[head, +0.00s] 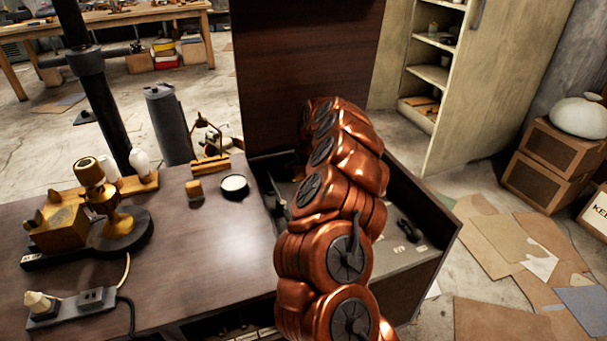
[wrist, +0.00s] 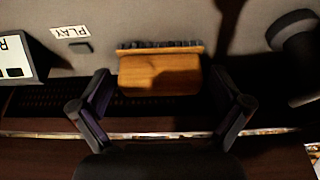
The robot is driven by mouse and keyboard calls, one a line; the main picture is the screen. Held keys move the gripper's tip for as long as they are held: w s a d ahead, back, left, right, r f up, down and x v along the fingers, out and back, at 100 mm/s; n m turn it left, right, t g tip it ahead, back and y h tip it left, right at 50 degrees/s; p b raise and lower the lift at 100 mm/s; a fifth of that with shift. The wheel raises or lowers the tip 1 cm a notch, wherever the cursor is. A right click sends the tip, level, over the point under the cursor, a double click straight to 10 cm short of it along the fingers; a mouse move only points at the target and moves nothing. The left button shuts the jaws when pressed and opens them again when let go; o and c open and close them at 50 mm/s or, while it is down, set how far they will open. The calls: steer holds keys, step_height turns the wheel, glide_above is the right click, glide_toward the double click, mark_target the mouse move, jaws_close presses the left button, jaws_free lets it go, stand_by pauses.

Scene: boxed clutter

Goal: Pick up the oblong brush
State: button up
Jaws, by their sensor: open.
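The oblong brush (wrist: 160,76) shows in the wrist view as an orange-brown wooden block with a row of dark bristles along its upper edge. It lies on the grey floor of the dark box (head: 437,263), close to a box wall. My gripper (wrist: 161,84) is open, with one dark finger on either side of the brush. The brush appears between the fingers; I cannot tell how far above it they are. In the head view my copper arm reaches into the box and hides the brush and gripper.
In the wrist view, a PLAY tag (wrist: 70,32), a black-and-white item (wrist: 18,62) and a dark round-headed object (wrist: 293,32) lie around the brush. In the head view, a lamp (head: 110,205), power strip (head: 75,304) and round tin (head: 234,184) stand on the tabletop left of the box.

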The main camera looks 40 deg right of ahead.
mark_target(303, 167)
steer(key=shift+w+f, duration=0.2)
steer(key=shift+f, duration=0.15)
steer(key=c, duration=1.2)
step_height(303, 167, up, 10)
steer(key=shift+r+p, duration=0.1)
steer(key=shift+p, duration=0.3)
steer(key=o, duration=0.8)
steer(key=shift+c, duration=0.2)
steer(key=c, duration=0.8)
